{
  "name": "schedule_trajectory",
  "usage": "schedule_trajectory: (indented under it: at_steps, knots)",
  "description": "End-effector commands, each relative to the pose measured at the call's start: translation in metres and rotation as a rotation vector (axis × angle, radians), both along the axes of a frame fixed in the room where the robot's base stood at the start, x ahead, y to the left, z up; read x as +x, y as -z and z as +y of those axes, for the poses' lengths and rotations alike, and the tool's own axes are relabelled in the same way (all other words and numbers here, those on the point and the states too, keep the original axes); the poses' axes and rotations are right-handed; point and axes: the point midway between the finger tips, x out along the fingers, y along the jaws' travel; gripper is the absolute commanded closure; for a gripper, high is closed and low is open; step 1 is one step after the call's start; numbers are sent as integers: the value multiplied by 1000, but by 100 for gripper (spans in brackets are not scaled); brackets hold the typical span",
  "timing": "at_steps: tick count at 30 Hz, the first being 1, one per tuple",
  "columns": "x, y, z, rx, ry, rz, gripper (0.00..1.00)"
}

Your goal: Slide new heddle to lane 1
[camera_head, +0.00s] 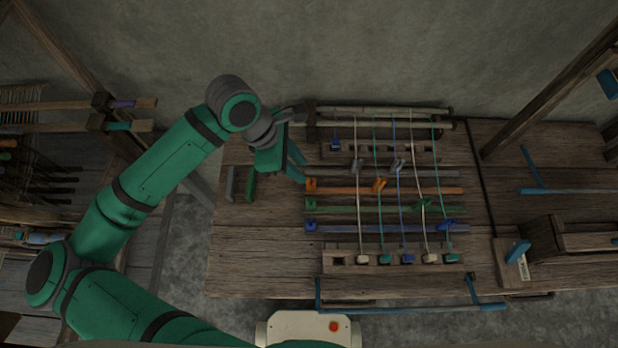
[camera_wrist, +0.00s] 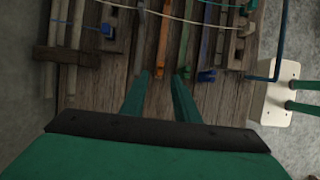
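My gripper (camera_head: 297,168) is at the left end of the rods, its two green fingers apart with nothing between them. In the wrist view my fingertips (camera_wrist: 160,78) point at the near end of the orange rod (camera_wrist: 163,45). An orange heddle block (camera_head: 311,185) sits at the left end of the orange rod, close to my fingertips, and a blue block (camera_head: 311,225) sits at the left end of the blue rod (camera_head: 380,227). No label shows lane 1 or the new heddle.
Several threads run across the rods to pegs in the front wooden rail (camera_head: 345,248). Its leftmost hole (camera_head: 338,261) is empty. A blue peg (camera_head: 335,146) stands at the back rail's left. Loose grey (camera_head: 231,183) and green (camera_head: 250,185) pieces lie left of the rods.

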Motion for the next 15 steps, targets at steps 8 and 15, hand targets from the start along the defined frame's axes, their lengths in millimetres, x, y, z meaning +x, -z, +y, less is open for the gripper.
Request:
schedule_trajectory:
  at_steps: [8, 15]
  knots:
    - [-1, 41, -14, -5, -11, 3, 72]
    - [-2, 68, -24, -4, -12, 4, 72]
